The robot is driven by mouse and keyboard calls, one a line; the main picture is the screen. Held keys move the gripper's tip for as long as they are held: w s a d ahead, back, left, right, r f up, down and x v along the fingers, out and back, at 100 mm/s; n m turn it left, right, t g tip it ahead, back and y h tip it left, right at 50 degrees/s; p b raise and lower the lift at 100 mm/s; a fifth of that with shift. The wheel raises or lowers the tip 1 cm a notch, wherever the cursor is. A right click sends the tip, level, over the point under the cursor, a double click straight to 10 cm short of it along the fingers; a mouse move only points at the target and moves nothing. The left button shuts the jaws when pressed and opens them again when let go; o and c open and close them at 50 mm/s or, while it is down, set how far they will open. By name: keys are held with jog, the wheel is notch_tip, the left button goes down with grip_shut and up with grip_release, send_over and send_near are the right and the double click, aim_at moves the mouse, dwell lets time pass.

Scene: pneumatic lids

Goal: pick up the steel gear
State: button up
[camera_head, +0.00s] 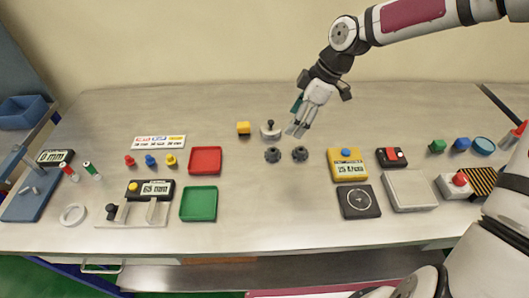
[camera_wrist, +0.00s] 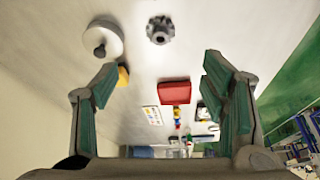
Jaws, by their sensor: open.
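Two small dark grey gears lie side by side on the steel table in the head view, a left gear (camera_head: 272,155) and a right gear (camera_head: 300,153). I cannot tell by colour which is the steel one. My gripper (camera_head: 298,130) is open and empty above the table, just behind the right gear in the picture. In the wrist view, one grey toothed gear (camera_wrist: 160,30) shows at the top, in line with the gap between the open green-padded fingers (camera_wrist: 160,78). The other gear is not seen there.
A round pale piece with a dark knob (camera_head: 270,132) stands behind the gears, beside a yellow block (camera_head: 243,128). A red tray (camera_head: 205,160) and green tray (camera_head: 198,204) lie left. A yellow meter (camera_head: 347,164) stands right. The table in front of the gears is clear.

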send_over(273, 150)
jog(key=d, duration=0.3)
jog(key=f, duration=0.7)
jog(key=shift+s+a+f, duration=0.1)
jog(key=shift+a, duration=0.15)
jog(key=shift+p+x, duration=0.35)
jog(key=shift+x, duration=2.65)
jog(key=c, duration=1.6)
